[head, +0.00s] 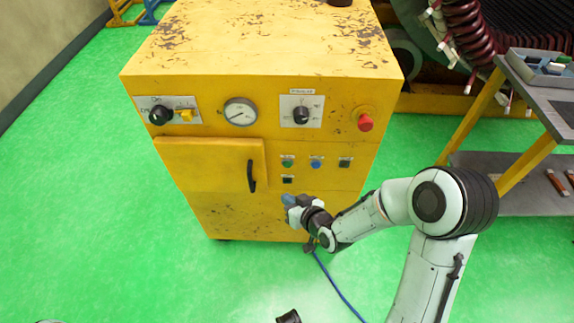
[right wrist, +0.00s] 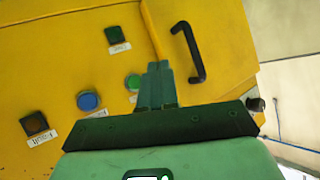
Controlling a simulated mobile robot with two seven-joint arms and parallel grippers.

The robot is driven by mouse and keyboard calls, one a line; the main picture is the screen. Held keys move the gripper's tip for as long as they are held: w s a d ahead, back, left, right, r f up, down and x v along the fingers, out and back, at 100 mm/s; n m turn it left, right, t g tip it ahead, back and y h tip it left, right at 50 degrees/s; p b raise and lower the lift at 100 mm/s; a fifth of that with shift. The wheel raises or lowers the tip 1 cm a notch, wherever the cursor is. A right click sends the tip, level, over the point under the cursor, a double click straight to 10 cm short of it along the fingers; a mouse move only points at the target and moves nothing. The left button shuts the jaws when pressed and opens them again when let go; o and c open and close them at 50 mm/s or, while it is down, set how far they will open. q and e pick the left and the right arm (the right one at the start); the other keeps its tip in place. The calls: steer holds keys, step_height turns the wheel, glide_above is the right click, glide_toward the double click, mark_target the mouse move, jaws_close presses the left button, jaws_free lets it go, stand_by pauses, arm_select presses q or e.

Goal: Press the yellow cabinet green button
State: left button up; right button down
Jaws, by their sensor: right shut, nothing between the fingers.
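The yellow cabinet (head: 300,215) stands in front of me, its control panel facing me. Its round green button (head: 287,162) is left of the round blue button (head: 316,163). In the right wrist view, the green button (right wrist: 133,82) shows just left of my fingertips, partly hidden behind them, with the blue button (right wrist: 88,101) further left. My right gripper (head: 288,198) is in front of the cabinet, lower than the green button in the head view. Its fingers (right wrist: 157,70) are shut and empty. Contact with the button cannot be told.
A dark green square button (head: 287,179) sits below the green one, and a dark square button (head: 345,162) to the right. The cabinet door has a black handle (head: 251,176). A red knob (head: 365,122) is at upper right. A blue cable (head: 335,284) crosses the floor.

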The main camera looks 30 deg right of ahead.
mark_target(287, 164)
arm_select(q)
steer(key=shift+s+r+p, duration=0.25)
steer(key=shift+r+p, duration=0.4)
steer(key=shift+p, duration=0.1)
arm_select(e)
steer(key=w+d, duration=0.4)
steer(key=w, duration=0.3)
steer(key=shift+w+d, duration=0.15)
steer(key=shift+d, duration=0.1)
steer(key=shift+w, duration=0.1)
stand_by(1.1)
arm_select(q)
steer(key=shift+f, duration=0.15)
arm_select(e)
steer(key=shift+w+d, duration=0.2)
steer(key=shift+w, duration=0.05)
steer(key=shift+w+d, duration=0.2)
steer(key=shift+w, duration=0.15)
stand_by(0.7)
arm_select(q)
steer(key=shift+f, duration=0.1)
arm_select(e)
steer(key=shift+s, duration=0.1)
arm_select(q)
steer(key=shift+s+f+b, duration=0.1)
steer(key=shift+f+b, duration=0.2)
steer(key=shift+b, duration=0.2)
arm_select(e)
steer(key=shift+s+a, duration=0.4)
steer(key=shift+s, duration=0.2)
